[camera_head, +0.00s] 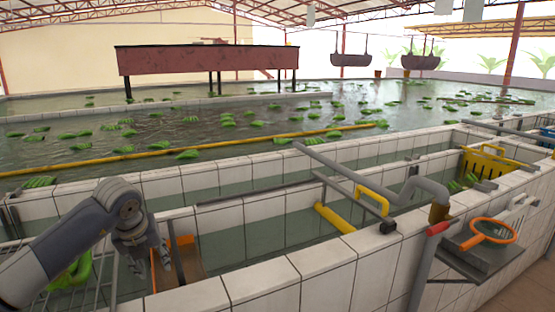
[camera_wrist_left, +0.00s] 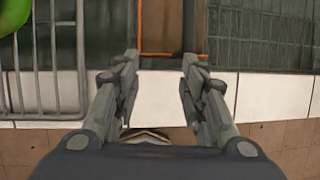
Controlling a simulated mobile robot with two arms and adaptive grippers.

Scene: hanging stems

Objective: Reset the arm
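My left arm comes in from the left in the head view, and its left gripper (camera_head: 149,262) hangs pointing down near the tiled tank wall at the lower left. In the left wrist view the two fingers of the left gripper (camera_wrist_left: 160,85) stand apart with nothing between them. Past the fingers are the white tank edge (camera_wrist_left: 260,98) and an orange-rimmed brown panel (camera_wrist_left: 172,28). My right gripper is in neither view.
A metal rack (camera_wrist_left: 45,60) and green bananas (camera_head: 72,272) are close to my left arm. The white tiled wall (camera_head: 330,262) runs to the right. A grey pipe (camera_head: 350,176), a yellow handle (camera_head: 372,200) and a shelf with an orange ring-shaped tool (camera_head: 490,238) stand to the right.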

